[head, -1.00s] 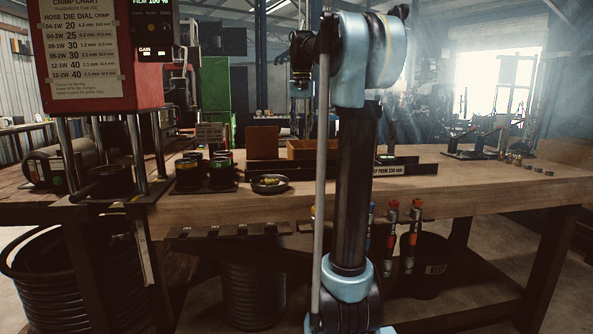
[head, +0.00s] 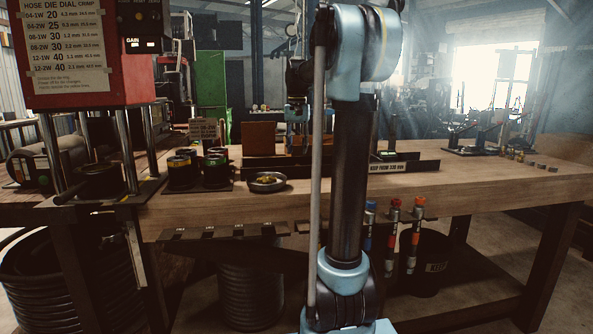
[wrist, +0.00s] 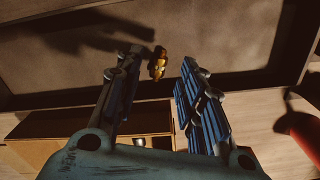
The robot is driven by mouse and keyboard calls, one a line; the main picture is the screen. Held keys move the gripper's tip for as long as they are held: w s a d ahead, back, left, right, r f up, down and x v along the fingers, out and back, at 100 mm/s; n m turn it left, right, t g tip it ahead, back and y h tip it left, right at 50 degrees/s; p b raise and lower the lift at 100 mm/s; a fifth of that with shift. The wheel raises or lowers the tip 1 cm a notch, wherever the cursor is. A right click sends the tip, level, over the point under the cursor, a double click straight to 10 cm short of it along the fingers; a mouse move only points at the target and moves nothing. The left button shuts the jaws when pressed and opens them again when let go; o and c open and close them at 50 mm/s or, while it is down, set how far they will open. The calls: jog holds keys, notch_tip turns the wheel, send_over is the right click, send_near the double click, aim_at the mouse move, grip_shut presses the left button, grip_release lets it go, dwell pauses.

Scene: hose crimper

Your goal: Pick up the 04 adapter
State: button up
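A small brass fitting, which may be the 04 adapter (wrist: 158,64), lies on a dark flat surface in the wrist view; I cannot read any size on it. My gripper (wrist: 163,76) is open, with its blue-padded fingers on either side of the fitting in the picture. Nothing is held between them, and I cannot tell how far above the fitting they are. In the head view my gripper (head: 297,125) is partly hidden behind my arm, above the back of the bench, and the fitting cannot be made out there.
A wooden box edge (wrist: 75,124) and a red object (wrist: 303,132) show in the wrist view. On the bench (head: 460,182) stand a round dish (head: 266,187) with brass pieces, dark die stacks (head: 182,172) and the red crimper (head: 75,65).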

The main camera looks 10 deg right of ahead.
jog(key=shift+w+a+f, duration=0.1)
jog(key=shift+w+f, duration=0.05)
jog(key=shift+f, duration=1.55)
jog(key=shift+w+a+f, duration=0.1)
jog(key=shift+f, duration=1.55)
grip_shut()
